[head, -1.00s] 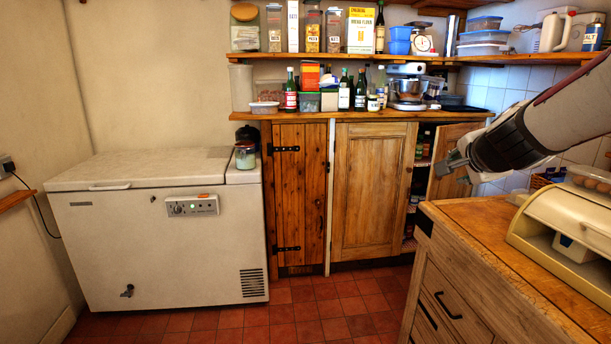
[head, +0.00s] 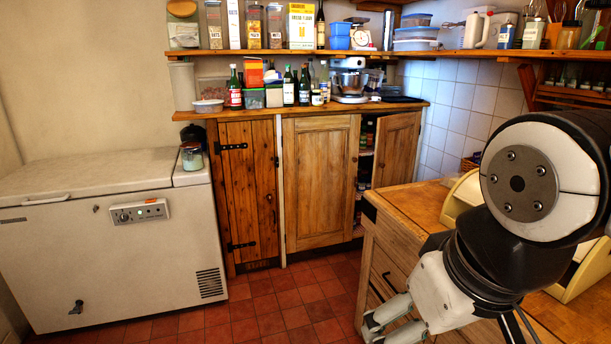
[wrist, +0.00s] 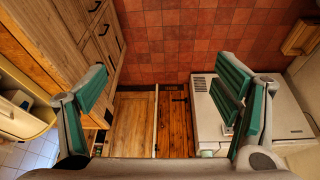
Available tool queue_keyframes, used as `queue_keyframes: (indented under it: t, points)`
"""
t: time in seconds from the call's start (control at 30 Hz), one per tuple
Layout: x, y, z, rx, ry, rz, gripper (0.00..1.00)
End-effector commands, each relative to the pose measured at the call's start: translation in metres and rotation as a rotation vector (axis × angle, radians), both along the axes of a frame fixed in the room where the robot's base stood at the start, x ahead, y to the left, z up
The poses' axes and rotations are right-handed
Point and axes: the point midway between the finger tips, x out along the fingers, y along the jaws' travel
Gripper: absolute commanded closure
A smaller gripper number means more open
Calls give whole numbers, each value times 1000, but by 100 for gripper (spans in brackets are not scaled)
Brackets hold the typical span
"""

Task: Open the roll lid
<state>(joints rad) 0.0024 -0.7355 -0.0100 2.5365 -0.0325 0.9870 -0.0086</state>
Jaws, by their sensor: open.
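The cream bread bin (head: 463,198) with the roll lid stands on the wooden counter at the right in the head view. My arm hides its middle, and a lower part shows at the right edge. Part of the bin (wrist: 22,122) also shows at the left edge of the wrist view, with an opening along its front. How far up the lid is cannot be told now. My gripper (head: 386,318) hangs low in front of the counter drawers, pointing down, apart from the bin. In the wrist view my gripper (wrist: 165,95) is open with nothing between its green-padded fingers.
The wooden counter (head: 408,205) with drawers lies just beside my gripper. A white chest freezer (head: 100,225) stands at the left. Wooden cupboards (head: 318,185) line the back, one door ajar. Shelves above hold jars and boxes. The red tiled floor (head: 270,318) is clear.

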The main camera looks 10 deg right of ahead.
Motion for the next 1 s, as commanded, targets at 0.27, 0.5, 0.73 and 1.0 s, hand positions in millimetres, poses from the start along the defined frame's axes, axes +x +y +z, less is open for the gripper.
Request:
queue_keyframes:
  t: [0.27, 0.5, 0.73, 1.0]
  points:
    - [41, -71, -3, -238, 167, 56, 15]
    - [86, -158, -8, -512, 377, 155, 15]
    - [131, -239, -16, -773, 600, 287, 15]
    - [190, -325, -32, -1072, 882, 502, 15]
